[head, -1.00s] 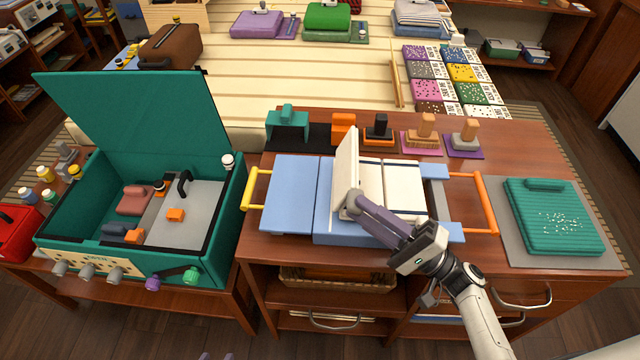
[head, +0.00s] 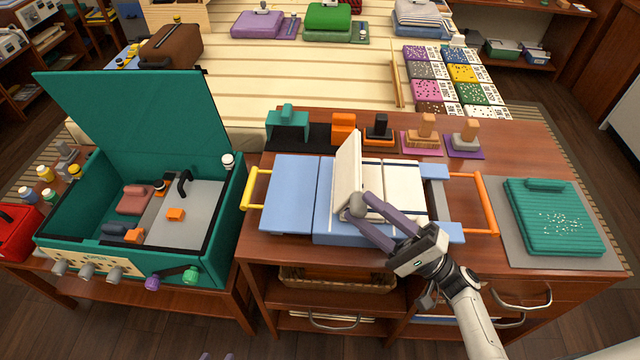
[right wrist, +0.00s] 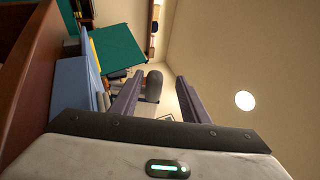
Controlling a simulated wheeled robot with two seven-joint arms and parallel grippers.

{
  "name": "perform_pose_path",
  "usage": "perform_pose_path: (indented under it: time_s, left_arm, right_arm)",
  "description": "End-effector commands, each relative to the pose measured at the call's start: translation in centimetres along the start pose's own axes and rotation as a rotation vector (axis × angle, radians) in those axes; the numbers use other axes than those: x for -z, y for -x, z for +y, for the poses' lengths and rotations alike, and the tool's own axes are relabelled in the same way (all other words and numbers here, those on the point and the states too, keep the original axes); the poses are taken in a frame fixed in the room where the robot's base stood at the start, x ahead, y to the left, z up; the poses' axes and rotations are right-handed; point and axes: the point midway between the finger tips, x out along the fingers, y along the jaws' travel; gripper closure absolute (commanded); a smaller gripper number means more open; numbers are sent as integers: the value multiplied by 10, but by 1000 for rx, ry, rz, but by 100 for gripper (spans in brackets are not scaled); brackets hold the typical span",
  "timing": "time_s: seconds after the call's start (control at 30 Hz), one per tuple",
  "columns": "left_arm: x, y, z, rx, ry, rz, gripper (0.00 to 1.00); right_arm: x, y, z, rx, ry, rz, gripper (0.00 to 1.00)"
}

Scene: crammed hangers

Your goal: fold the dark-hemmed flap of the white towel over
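The white towel (head: 404,190) lies on a light blue folding board in the head view, with dark stripes near its edges. Its flap (head: 347,172) stands raised near the board's middle, steeply tilted. A grey knob (head: 357,204) sits at the flap's near lower part and also shows in the right wrist view (right wrist: 154,86). My right gripper (head: 368,217) is open with its fingers spread, its tips beside the knob. In the right wrist view nothing is clamped between the fingers. Only the fingertips of my left gripper (head: 217,356) show at the bottom edge, apart and empty.
The blue board (head: 290,195) has a yellow handle (head: 256,188) at left and an orange handle (head: 486,203) at right. An open teal case (head: 235,205) stands left. A folded teal towel (head: 553,217) lies right on a grey mat. Stamps line the table's back.

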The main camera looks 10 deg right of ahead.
Motion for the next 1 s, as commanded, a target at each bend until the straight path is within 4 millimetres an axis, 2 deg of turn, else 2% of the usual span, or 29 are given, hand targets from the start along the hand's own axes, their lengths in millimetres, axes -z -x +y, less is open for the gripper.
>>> perform_pose_path:
  time_s: [0.03, 0.1, 0.43, 1.0]
  left_arm:
    - [0, 0, 0, 0, 0, 0, 69]
    - [0, 0, 0, 0, 0, 0, 69]
    - [-1, -1, 0, 0, 0, -1, 69]
    - [-4, -3, 0, 0, 0, -2, 69]
  right_arm:
    - [0, 0, 0, -1, 0, 0, 58]
    - [0, 0, 0, -1, 0, 0, 49]
    - [-3, 2, 1, -1, 0, 0, 49]
    - [-58, 25, 0, -1, -1, 0, 49]
